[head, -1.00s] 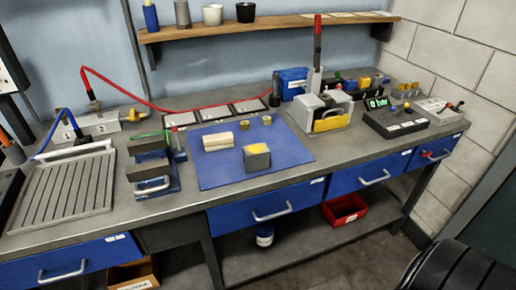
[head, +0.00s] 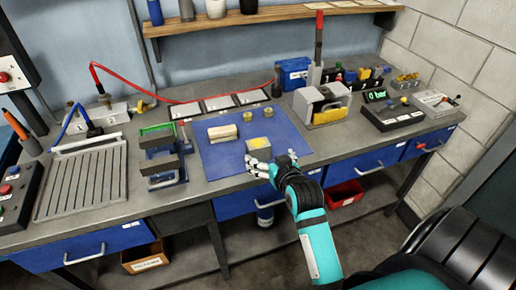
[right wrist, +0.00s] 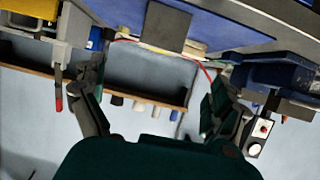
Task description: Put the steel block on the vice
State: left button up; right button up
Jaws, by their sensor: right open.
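The steel block (head: 260,148) is a grey block with a yellow patch on top, resting on the blue mat; my gripper hides its lower front. It also shows as a dark grey block at the top of the right wrist view (right wrist: 168,25). The vice (head: 160,141), with grey jaws and blue parts, stands left of the mat, with a gap between its jaws. My right gripper (head: 258,167) is open and empty, at the mat's front edge just in front of the block. Its spread fingers (right wrist: 155,100) show in the right wrist view. My left gripper is not in view.
The blue mat (head: 216,160) also carries a pale wooden block (head: 222,132) and small brass cylinders (head: 246,116). A slotted plate (head: 84,182) lies left of the vice. A grey and yellow machine with a lever (head: 322,104) stands right of the mat.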

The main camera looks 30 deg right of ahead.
jog(key=p, duration=0.1)
send_near(258, 142)
jog(key=x, duration=0.4)
jog(key=shift+w+a+f, duration=0.15)
jog(key=shift+w+f, duration=0.05)
jog(key=shift+f, duration=0.15)
jog(key=shift+w+p, duration=0.45)
jog(key=shift+w, duration=0.1)
jog(key=p+x, duration=0.1)
jog(key=x, duration=0.3)
jog(key=shift+d+f, duration=0.2)
jog(key=shift+d, duration=0.05)
jog(key=shift+s, duration=0.1)
jog(key=c, duration=1.7)
jog(key=shift+r, duration=0.2)
